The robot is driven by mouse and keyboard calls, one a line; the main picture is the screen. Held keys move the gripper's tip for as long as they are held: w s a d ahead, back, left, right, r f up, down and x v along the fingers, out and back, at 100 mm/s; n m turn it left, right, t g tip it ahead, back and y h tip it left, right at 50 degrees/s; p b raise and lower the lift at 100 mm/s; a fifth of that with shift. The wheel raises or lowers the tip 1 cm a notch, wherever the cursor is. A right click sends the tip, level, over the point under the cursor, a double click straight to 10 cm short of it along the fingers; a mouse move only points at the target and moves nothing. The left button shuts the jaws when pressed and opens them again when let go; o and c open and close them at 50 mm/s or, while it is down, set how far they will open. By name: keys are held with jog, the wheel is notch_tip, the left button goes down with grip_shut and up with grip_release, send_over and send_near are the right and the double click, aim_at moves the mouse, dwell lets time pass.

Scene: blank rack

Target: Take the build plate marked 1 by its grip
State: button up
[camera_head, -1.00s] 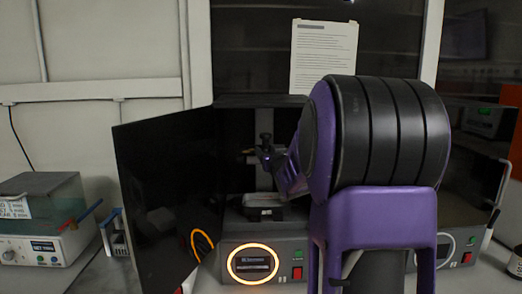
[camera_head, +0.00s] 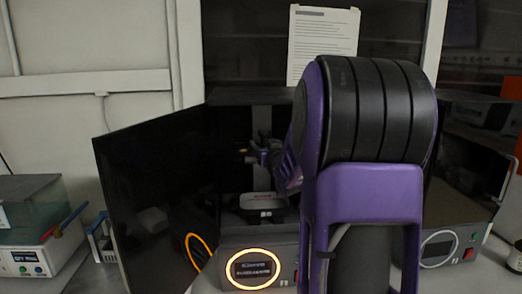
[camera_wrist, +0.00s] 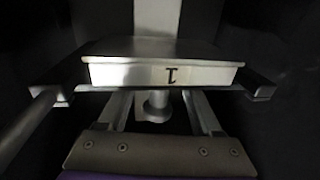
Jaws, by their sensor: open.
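The build plate (camera_wrist: 201,75) is in the middle of the wrist view. Its pale front edge bears a dark 1 that appears upside down. A short round metal knob (camera_wrist: 156,104), which looks like its grip, is below that edge. My gripper (camera_wrist: 158,100) is open, with one finger on each side of the knob and gaps visible. In the head view, my gripper (camera_head: 262,157) is inside the open printer (camera_head: 287,240), largely hidden by my purple and black arm. The plate cannot be made out clearly there.
A pale-rimmed tray (camera_head: 262,200) is below my gripper in the printer. The dark open door (camera_head: 150,205) stands to its left. A second machine (camera_head: 470,190) is at right. A white-fronted device (camera_head: 40,258) is at far left. Dark brackets flank the plate in the wrist view.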

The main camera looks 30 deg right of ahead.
jog(key=shift+s, duration=0.1)
grip_shut()
dwell(0.5)
jog(key=shift+a, duration=0.1)
